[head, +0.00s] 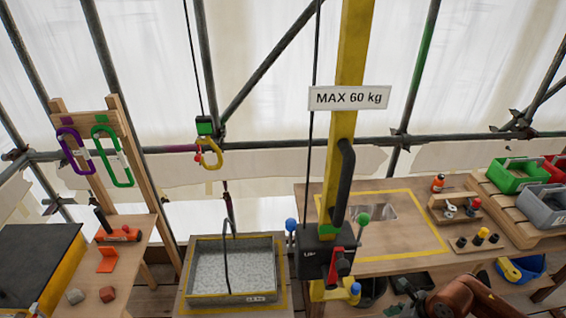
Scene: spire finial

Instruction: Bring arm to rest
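My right arm (468,299), copper-brown, comes in at the bottom right, below the front edge of the right-hand bench. Its dark end, which appears to be my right gripper (408,288), is small and partly cut off by the lower edge. I cannot tell whether its fingers are open or shut, and I see nothing clearly held. My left arm and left gripper are not in view.
A yellow post (351,50) with a black winch box (312,256) stands centrally. A yellow hook (210,155) hangs above a gravel tray (236,298). Benches stand left (133,262) and right (430,215), with bins (517,178) at far right.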

